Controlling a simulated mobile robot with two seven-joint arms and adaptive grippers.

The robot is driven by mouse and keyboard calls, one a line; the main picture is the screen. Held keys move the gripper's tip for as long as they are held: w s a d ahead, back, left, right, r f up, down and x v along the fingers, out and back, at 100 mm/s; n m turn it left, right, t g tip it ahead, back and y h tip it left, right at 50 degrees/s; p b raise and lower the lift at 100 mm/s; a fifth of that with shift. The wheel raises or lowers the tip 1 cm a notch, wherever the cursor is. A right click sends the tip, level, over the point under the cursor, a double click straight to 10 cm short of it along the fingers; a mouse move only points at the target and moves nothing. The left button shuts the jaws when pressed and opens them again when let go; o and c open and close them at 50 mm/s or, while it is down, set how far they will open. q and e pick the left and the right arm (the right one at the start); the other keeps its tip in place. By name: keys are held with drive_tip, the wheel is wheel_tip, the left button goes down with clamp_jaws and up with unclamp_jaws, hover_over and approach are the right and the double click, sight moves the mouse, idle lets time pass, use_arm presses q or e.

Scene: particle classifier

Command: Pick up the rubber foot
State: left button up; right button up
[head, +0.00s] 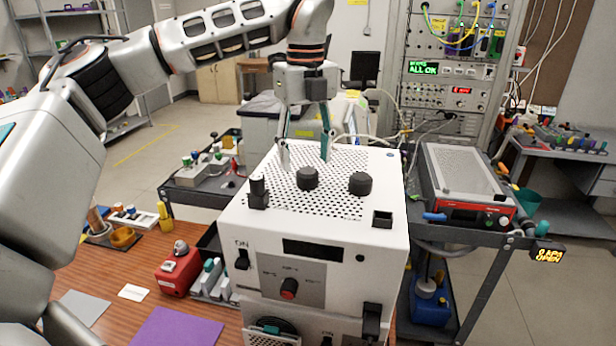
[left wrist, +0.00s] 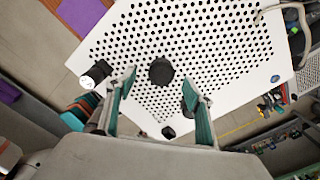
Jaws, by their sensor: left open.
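Short round black pieces stand on the perforated top of a white instrument box (head: 330,255). One black piece, which looks like the rubber foot (head: 307,178), sits near the middle; it also shows in the left wrist view (left wrist: 161,71). A similar black piece (head: 360,184) stands to its right, so I cannot be sure which is meant. My left gripper (head: 305,158) is open and empty over the back of the box top, pointing down, behind the middle piece. In the left wrist view the gripper's fingers (left wrist: 158,100) are spread wide, with that piece beyond their tips. My right gripper is out of view.
A red-fronted device (head: 465,185) rests on a cart at right. A red box (head: 180,270) and purple mat (head: 178,327) lie left on the wooden table.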

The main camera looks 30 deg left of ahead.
sight(307, 170)
use_arm(q)
wheel_tip(307, 170, down, 4)
drive_tip(key=shift+w+f, duration=0.1)
drive_tip(key=shift+d, duration=0.1)
drive_tip(key=shift+c, duration=0.3)
drive_tip(key=c, duration=1.1)
